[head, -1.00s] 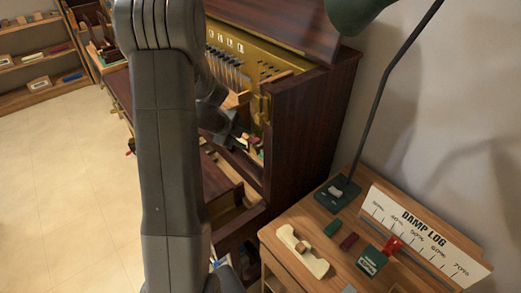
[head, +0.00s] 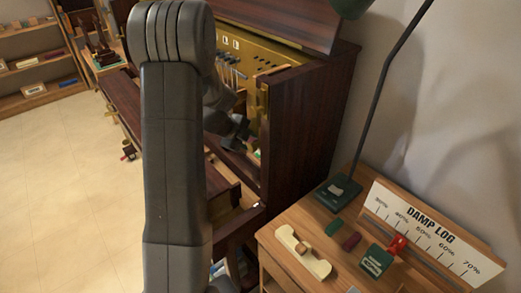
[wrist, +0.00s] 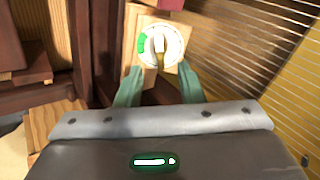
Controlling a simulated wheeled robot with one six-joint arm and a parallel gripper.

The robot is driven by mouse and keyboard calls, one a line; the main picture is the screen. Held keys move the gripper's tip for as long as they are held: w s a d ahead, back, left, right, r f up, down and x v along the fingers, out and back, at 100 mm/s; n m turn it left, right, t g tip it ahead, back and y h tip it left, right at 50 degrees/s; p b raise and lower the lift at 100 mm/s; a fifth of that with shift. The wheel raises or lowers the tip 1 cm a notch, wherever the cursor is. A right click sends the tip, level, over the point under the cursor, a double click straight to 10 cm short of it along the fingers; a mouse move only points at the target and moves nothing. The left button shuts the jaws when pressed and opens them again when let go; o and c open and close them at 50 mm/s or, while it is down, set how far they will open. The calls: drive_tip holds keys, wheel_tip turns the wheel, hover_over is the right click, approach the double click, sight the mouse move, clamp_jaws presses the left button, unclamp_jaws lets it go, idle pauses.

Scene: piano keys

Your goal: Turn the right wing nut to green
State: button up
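In the wrist view, a round white dial (wrist: 176,46) is set on a pale wooden block, with a green patch (wrist: 141,46) on its left side. A wing nut (wrist: 158,44) sits at its centre, its wing roughly upright in the picture and off the green patch. My gripper (wrist: 160,76) is open, its two greenish fingers apart just below the dial, with nothing clearly held between them. In the head view, my gripper (head: 238,140) is inside the right end of the open piano; the wing nut cannot be made out there.
The dark piano side panel (head: 305,125) stands right of my gripper. Slanted strings (wrist: 235,40) and a gold plate (wrist: 295,85) lie right in the wrist view. Dark wood (wrist: 55,95) is close on the left.

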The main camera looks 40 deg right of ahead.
drive_tip(key=shift+d+f, duration=0.1)
idle(0.4)
drive_tip(key=shift+p+x, duration=0.35)
drive_tip(key=shift+x, duration=2.95)
drive_tip(key=shift+a+r+p, duration=0.4)
drive_tip(key=shift+r+p, duration=0.05)
drive_tip(key=shift+p, duration=0.25)
drive_tip(key=c, duration=0.7)
